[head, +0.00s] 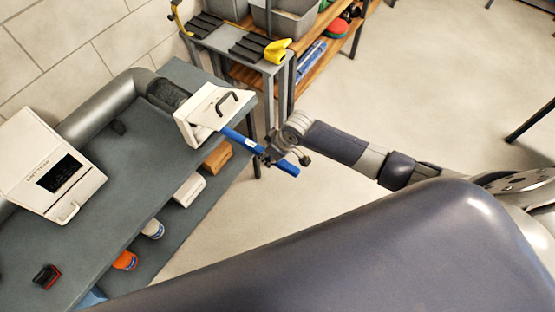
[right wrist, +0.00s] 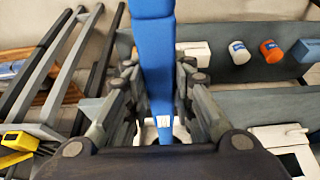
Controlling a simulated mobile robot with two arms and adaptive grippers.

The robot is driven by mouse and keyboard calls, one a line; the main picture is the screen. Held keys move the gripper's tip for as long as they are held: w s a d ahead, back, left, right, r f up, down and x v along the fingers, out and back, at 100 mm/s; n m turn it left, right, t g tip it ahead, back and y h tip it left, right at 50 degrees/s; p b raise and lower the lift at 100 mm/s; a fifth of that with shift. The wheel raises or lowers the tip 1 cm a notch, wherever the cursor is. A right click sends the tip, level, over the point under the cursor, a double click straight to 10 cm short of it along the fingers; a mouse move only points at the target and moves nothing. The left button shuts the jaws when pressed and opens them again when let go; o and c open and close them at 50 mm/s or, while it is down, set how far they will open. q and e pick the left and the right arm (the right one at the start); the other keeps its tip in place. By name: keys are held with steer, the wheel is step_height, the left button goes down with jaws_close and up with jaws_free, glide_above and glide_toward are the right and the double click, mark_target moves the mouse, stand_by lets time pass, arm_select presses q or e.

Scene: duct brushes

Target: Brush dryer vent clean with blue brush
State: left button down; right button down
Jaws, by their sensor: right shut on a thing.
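The blue brush (head: 238,139) shows as a long blue handle in the head view. My right gripper (head: 270,157) is shut on this handle, with a short length sticking out to the right. The other end meets the open side of the white dryer vent hood (head: 198,116); no bristles show, so the brush head is hidden. In the right wrist view the blue handle (right wrist: 154,50) runs between the fingers of my right gripper (right wrist: 165,110) toward the white vent. A grey duct (head: 103,110) joins the hood through a dark section. My left gripper is not in view.
A white box with a dark window (head: 50,170) sits on the grey bench (head: 130,175). A lower shelf holds an orange can (head: 125,260), a white can and boxes. A grey stand (head: 225,38) with a yellow tool is behind. Floor at right is clear.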

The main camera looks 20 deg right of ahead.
mark_target(243, 139)
steer(key=w+a+b, duration=0.1)
steer(key=w, duration=0.1)
steer(key=w+a+b, duration=0.1)
steer(key=w+a, duration=0.1)
steer(key=shift+w, duration=0.2)
steer(key=shift+w+a+b, duration=0.75)
steer(key=shift+w+a, duration=0.05)
steer(key=shift+w, duration=0.3)
steer(key=shift+w+a+b, duration=0.7)
steer(key=shift+w+a, duration=0.05)
steer(key=shift+w, duration=0.35)
